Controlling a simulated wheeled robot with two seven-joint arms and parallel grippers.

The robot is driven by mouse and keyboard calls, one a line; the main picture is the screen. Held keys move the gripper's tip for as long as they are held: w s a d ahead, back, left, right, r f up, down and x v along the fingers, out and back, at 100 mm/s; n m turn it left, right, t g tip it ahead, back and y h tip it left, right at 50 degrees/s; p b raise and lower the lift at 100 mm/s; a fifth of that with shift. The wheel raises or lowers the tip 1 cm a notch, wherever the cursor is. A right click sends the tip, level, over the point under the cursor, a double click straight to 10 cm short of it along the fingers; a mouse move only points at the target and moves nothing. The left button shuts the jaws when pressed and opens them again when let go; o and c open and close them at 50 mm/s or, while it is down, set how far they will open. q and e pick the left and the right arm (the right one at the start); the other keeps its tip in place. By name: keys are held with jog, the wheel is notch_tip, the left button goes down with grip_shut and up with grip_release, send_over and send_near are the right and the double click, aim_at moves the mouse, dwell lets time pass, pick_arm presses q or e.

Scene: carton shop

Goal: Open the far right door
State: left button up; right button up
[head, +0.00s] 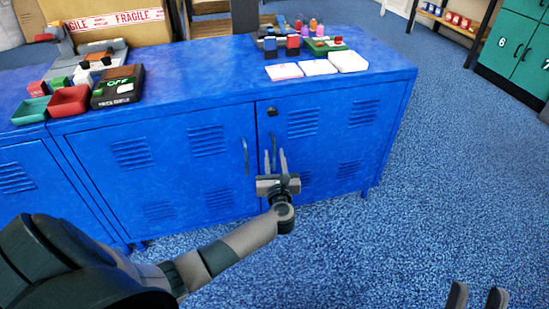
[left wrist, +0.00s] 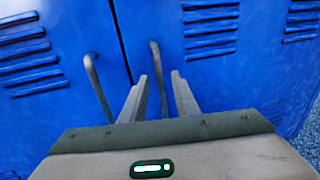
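The far right door (head: 340,145) of the blue cabinet is closed, with vents, a dark round lock and a thin upright handle (head: 273,148). My left gripper (head: 275,160) is open in front of this handle. In the left wrist view the handle (left wrist: 155,62) shows between the two spread fingers (left wrist: 158,85), its lower part running down between them. I cannot tell if they touch it. The neighbouring door's handle (left wrist: 95,85) lies outside the fingers, to the left. My right gripper (head: 477,296) is open and empty at the bottom right, over the carpet.
The cabinet top (head: 200,80) carries red and green trays, a dark box (head: 118,87), white pads (head: 318,67) and small coloured items. A cardboard carton (head: 110,20) stands behind. Blue carpet (head: 450,170) is clear to the right; green lockers (head: 510,50) stand beyond.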

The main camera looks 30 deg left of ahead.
pick_arm(q)
jog(key=shift+c, duration=0.3)
grip_shut()
